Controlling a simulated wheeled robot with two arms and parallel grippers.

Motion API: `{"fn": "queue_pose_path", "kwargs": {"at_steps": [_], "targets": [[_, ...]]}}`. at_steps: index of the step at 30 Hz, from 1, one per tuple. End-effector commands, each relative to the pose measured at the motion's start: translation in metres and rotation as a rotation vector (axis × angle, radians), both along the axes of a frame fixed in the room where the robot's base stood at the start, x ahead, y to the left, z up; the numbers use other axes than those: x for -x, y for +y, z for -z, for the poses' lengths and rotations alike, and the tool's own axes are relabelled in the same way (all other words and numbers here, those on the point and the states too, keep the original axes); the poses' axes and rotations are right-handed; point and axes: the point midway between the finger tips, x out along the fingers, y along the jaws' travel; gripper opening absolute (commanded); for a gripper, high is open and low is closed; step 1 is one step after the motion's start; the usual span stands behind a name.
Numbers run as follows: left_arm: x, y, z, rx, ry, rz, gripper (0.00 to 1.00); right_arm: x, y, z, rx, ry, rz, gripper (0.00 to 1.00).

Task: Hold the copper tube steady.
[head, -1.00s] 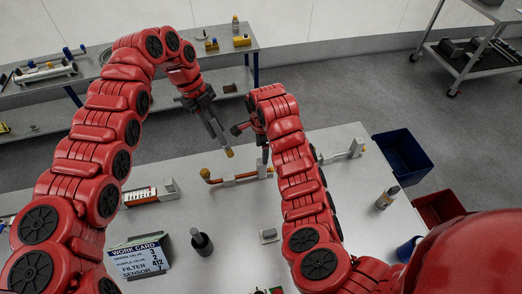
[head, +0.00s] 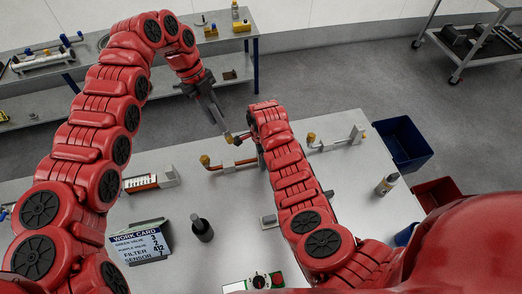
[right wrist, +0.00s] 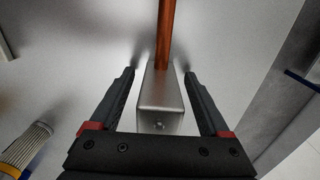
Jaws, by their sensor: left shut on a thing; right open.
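The copper tube (head: 238,163) lies level above the table, with an upright brass-coloured end (head: 205,160) at its left. In the right wrist view the copper tube (right wrist: 166,35) runs into a grey metal block (right wrist: 160,95). My right gripper (right wrist: 160,75) is open, with one finger on each side of the block and gaps visible; my right arm mostly hides it in the head view. My left gripper (head: 211,104) is shut on a long grey thing (head: 222,123), which points down toward the tube. A small brass-coloured part (head: 237,141) shows near its lower end; whether they touch is unclear.
A work card (head: 140,243) and a dark bottle (head: 202,230) stand at the front. A second fixture (head: 338,143) and a small bottle (head: 386,184) stand at right. A blue bin (head: 403,145) is beyond the table edge. A yellow-ended cylinder (right wrist: 25,148) shows in the wrist view.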

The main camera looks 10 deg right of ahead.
Motion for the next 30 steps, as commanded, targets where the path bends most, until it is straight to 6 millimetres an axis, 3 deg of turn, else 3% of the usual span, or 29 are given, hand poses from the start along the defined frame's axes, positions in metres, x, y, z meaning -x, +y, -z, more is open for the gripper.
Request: {"fn": "queue_pose_path", "kwargs": {"at_steps": [11,24,30], "targets": [[0.0000,0.0003,0.0001,-0.001,0.001,-0.001,0.00,0.0004,0.0000,0.0048,0.000,0.001,0.000,0.80],[-0.0001,0.0004,0.0001,-0.001,0.001,-0.001,0.00,0.0002,0.0000,0.0044,0.000,0.000,0.000,0.03],[-0.0001,0.0004,0.0001,-0.001,0.001,-0.001,0.00,0.0000,0.0000,0.0043,0.000,0.000,0.000,0.00]]}}
